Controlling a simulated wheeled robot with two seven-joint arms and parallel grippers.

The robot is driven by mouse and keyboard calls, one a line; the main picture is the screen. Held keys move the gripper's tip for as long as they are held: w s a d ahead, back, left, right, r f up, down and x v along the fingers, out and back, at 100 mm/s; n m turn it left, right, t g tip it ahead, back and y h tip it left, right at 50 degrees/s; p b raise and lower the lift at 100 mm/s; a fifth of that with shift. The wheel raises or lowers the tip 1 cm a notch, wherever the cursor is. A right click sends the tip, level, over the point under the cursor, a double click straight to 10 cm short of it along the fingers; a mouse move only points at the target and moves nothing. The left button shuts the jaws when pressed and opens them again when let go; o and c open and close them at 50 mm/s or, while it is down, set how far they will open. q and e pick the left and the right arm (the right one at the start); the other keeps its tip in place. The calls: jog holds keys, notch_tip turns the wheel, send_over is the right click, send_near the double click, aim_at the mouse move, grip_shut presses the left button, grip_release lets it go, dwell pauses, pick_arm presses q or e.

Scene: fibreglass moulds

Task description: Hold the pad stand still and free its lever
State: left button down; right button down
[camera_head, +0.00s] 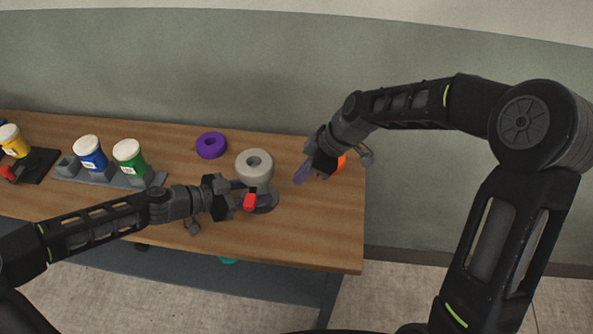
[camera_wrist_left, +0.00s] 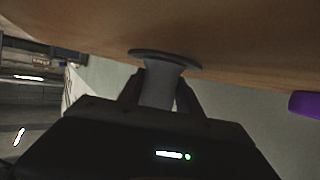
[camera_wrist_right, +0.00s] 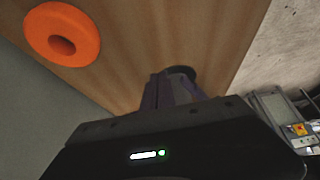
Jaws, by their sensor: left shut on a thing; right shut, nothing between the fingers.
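The pad stand (camera_head: 268,205) has a round dark grey base on the table and a thick grey ring-shaped pad (camera_head: 254,167) on top. Its red lever (camera_head: 249,202) sticks out at the near side, below the pad. My left gripper (camera_head: 240,188) is shut on the stand's column from the left. The left wrist view shows the grey column (camera_wrist_left: 158,93) between the fingers, with the base (camera_wrist_left: 165,56) beyond. My right gripper (camera_head: 301,174) is shut and empty, right of the stand and apart from it. In the right wrist view, a dark round shape is partly hidden behind its fingers (camera_wrist_right: 172,90).
An orange ring (camera_wrist_right: 62,34) lies beside my right gripper, mostly hidden in the head view. A purple ring (camera_head: 211,145) lies behind the stand. Blue (camera_head: 89,153) and green (camera_head: 129,158) pots stand in a grey rack at left. The table's right edge is close.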

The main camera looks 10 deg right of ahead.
dwell(0.4)
jog(key=s+a+r+n+g+h, duration=0.1)
jog(key=s+a+r+g, duration=0.1)
jog(key=s+a+r, duration=0.5)
notch_tip(320, 180, up, 6)
jog(key=m+t+h, duration=0.1)
send_over(251, 198)
jog(key=shift+s+d, duration=0.35)
jog(key=shift+s, duration=0.05)
jog(key=shift+f, duration=0.1)
jog(key=x, duration=1)
jog(key=shift+w, duration=0.15)
